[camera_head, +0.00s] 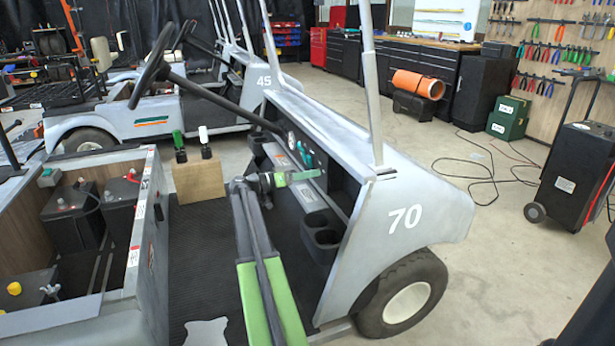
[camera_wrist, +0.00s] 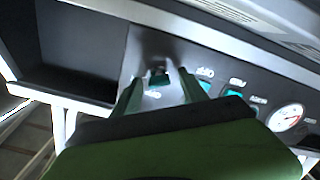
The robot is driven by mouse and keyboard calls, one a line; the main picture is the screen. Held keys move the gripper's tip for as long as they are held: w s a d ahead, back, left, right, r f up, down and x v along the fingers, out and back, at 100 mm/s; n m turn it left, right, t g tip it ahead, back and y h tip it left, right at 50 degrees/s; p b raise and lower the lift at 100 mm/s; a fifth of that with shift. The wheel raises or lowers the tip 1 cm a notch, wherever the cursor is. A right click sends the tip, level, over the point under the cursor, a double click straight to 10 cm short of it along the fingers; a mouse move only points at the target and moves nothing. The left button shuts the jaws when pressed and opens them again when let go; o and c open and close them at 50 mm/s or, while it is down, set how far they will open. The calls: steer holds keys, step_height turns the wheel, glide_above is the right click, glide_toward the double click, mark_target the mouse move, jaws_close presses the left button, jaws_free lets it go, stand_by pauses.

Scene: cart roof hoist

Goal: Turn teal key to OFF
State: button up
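The lettering near the key is too blurred to read. In the head view my gripper (camera_head: 305,174) reaches the dashboard of the cart marked 70 (camera_head: 405,218); the key is not distinguishable there.
Teal switches (camera_wrist: 234,94) and a round gauge (camera_wrist: 287,117) lie right of the key. An open dark compartment (camera_wrist: 75,50) lies left. In the head view, cup holders (camera_head: 322,232) sit below my gripper, and a steering wheel (camera_head: 150,66) and two levers (camera_head: 192,142) stand left.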

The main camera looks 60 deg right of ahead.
jaws_close()
stand_by(0.3)
steer(key=shift+n, duration=5.9)
